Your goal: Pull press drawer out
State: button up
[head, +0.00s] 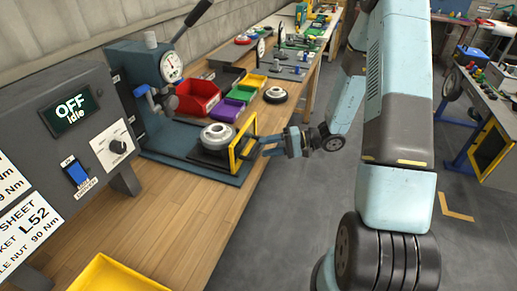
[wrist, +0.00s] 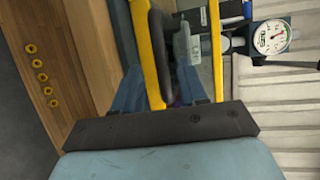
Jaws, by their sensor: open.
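The press (head: 150,80) is a blue-grey bench machine with a dial gauge and a lever. Its drawer has a yellow frame (head: 233,159) at the front, with a silver round part (head: 217,134) behind it on a dark pad. My gripper (head: 262,147) is at the frame's right side, over the bench edge. In the wrist view the blue fingers of my gripper (wrist: 162,80) are open, with a yellow bar (wrist: 147,60) running between them. I cannot tell whether either finger touches it. The black wrist body hides the lower part.
A grey control box (head: 70,130) reading "OFF Idle" stands at the left. A yellow tray (head: 110,275) lies at the front of the wooden bench (head: 180,225).

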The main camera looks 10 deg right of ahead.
jog(key=v, duration=0.9)
jog(key=shift+d, duration=0.3)
jog(key=s+r+n+t+h, duration=0.1)
jog(key=s+r+t+h, duration=0.1)
jog(key=s+r+h, duration=0.6)
jog(key=s+d+r+n+t+h, duration=0.1)
jog(key=s+r+t+h, duration=0.1)
jog(key=s+r+h, duration=0.5)
jog(key=s+r, duration=0.3)
jog(key=r, duration=0.4)
jog(key=s+r, duration=0.3)
jog(key=r, duration=0.4)
jog(key=shift+s+d+h, duration=0.15)
jog(key=shift+d+h, duration=0.1)
jog(key=shift+h, duration=0.15)
